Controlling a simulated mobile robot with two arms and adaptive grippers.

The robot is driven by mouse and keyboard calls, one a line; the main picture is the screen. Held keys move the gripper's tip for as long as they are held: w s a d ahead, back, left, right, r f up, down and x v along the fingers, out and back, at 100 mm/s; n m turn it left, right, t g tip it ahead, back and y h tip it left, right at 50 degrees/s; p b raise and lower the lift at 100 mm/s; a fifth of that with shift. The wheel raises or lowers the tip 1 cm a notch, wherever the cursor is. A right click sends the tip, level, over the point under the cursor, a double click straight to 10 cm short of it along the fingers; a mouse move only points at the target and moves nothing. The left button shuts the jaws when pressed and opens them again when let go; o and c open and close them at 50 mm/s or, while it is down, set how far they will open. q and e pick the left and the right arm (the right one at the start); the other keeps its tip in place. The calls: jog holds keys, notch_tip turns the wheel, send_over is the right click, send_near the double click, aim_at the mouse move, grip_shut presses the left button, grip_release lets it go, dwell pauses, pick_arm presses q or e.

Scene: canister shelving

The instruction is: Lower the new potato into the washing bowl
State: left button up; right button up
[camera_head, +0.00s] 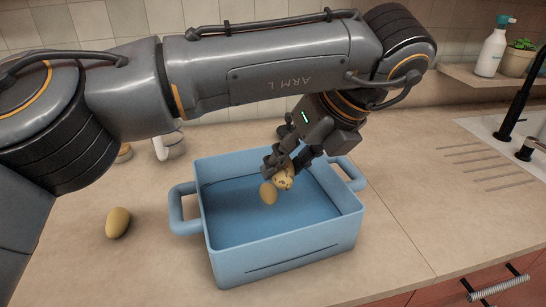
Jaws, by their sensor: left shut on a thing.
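The washing bowl is a blue rectangular tub (285,262) with a handle at each side, standing on the counter. My left gripper (279,169) reaches over it from above and is shut on a yellowish potato (284,181). The held potato is over the inside of the tub; I cannot tell how high it is above the floor. A second potato (268,193) shows just beside it, within the tub's outline. A third potato (118,222) lies on the counter left of the tub. The gripper partly hides the tub's back rim. My right gripper is not in view.
A white jug (169,147) stands behind the tub, partly hidden by my arm. A black tap (516,105) and sink are at the right. A white bottle (491,50) and a plant pot (517,61) stand on a ledge. The counter right of the tub is clear.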

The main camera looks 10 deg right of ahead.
aim_at(281, 186)
pick_arm(q)
jog(key=shift+w, duration=0.1)
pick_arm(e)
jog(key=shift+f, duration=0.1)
pick_arm(q)
jog(key=shift+w+a, duration=0.1)
jog(key=shift+a, duration=0.1)
jog(key=shift+w+a+b, duration=0.15)
jog(key=shift+b, duration=0.15)
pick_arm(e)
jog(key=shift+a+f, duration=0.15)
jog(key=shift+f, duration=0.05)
pick_arm(q)
jog(key=shift+f, duration=0.1)
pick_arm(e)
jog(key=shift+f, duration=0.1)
pick_arm(q)
jog(key=shift+f+b, duration=0.65)
jog(key=shift+b, duration=0.1)
jog(key=shift+f, duration=0.2)
jog(key=shift+f+b, duration=1.05)
jog(key=shift+b, duration=0.1)
jog(key=shift+f+b, duration=0.55)
jog(key=shift+f, duration=0.15)
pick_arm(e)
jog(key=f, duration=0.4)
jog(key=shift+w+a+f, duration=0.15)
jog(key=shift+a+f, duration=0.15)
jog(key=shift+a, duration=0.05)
